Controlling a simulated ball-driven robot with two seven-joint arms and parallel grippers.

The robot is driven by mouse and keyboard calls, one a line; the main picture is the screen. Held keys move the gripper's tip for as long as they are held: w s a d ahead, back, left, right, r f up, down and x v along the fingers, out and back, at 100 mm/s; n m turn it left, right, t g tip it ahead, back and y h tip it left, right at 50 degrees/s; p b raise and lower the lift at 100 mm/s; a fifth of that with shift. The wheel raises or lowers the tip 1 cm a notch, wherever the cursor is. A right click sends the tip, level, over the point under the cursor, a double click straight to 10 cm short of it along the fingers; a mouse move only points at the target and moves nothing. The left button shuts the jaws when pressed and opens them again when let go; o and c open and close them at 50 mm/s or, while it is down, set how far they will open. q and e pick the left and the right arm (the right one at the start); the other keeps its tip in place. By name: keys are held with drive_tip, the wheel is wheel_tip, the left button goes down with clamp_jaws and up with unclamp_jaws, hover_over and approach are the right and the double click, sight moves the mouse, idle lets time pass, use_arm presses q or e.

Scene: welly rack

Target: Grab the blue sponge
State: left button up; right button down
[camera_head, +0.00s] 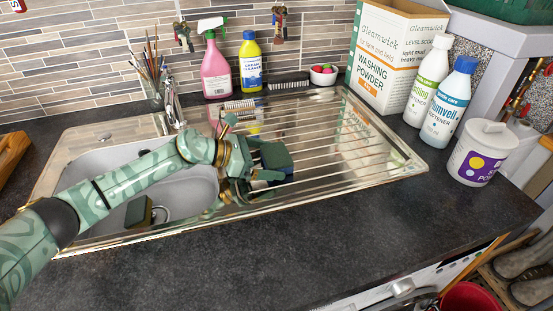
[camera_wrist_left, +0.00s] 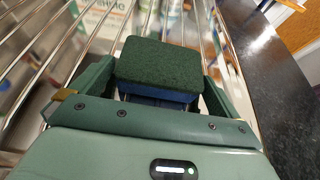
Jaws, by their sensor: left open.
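The blue sponge (camera_head: 277,158) lies on the ribbed metal drainer, with its dark green scouring side up. It also shows in the left wrist view (camera_wrist_left: 162,62), with its blue body under the green top. My left gripper (camera_head: 262,160) is open at the sponge's left end. In the left wrist view, one finger of my left gripper (camera_wrist_left: 158,88) is on each side of the sponge's near part. Contact between the fingers and the sponge cannot be told. My right gripper is not in view.
A second sponge (camera_head: 139,212), dark and yellowish, lies in the sink basin (camera_head: 190,190). A pink spray bottle (camera_head: 215,70), a yellow bottle (camera_head: 250,65) and a black brush (camera_head: 289,81) stand behind the drainer. The washing powder box (camera_head: 390,60) is at right. The front worktop (camera_head: 300,240) is clear.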

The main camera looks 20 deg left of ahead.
use_arm(q)
drive_tip(key=shift+c, duration=0.3)
drive_tip(key=c, duration=0.7)
drive_tip(key=shift+c, duration=0.2)
